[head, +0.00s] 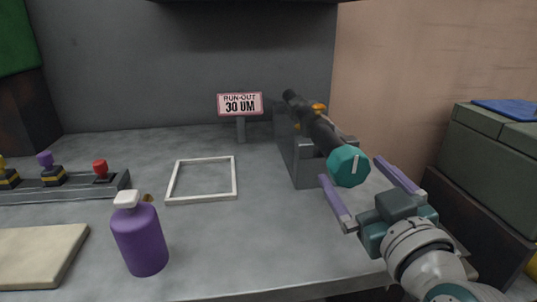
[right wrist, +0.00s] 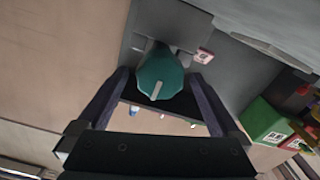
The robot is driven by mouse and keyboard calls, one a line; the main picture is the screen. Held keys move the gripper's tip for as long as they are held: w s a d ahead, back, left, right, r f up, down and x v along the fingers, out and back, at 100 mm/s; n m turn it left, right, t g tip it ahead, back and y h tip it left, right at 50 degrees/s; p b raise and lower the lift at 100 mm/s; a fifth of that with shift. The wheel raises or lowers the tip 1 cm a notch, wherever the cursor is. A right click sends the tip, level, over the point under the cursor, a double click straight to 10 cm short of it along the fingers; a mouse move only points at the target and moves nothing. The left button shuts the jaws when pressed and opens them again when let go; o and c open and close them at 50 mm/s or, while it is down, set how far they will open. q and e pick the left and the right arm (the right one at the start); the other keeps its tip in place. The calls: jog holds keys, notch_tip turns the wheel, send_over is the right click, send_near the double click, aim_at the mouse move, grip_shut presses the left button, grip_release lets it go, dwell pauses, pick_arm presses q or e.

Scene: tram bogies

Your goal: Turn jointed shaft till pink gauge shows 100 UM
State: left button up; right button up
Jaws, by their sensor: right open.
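The pink gauge (head: 240,104) stands on a short post at the back of the bench and reads RUN-OUT 30 UM. The dark jointed shaft (head: 318,128) lies in a grey stand (head: 305,165) and ends in a teal faceted knob (head: 348,166) with a white line on its face. My right gripper (head: 360,179) is open, with its purple fingers either side of the knob's near end. In the right wrist view the teal knob (right wrist: 160,75) shows between the open fingers (right wrist: 160,88), with gaps on both sides. My left gripper is not in view.
A purple bottle (head: 139,238) with a white cap stands at the front left. A white square frame (head: 203,199) lies mid-bench. A rail with coloured knobs (head: 70,188) and a beige board (head: 40,255) are at left. Green cases (head: 490,150) stand at right.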

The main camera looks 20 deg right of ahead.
jog(key=shift+x, duration=1.5)
jog(key=c, duration=1.3)
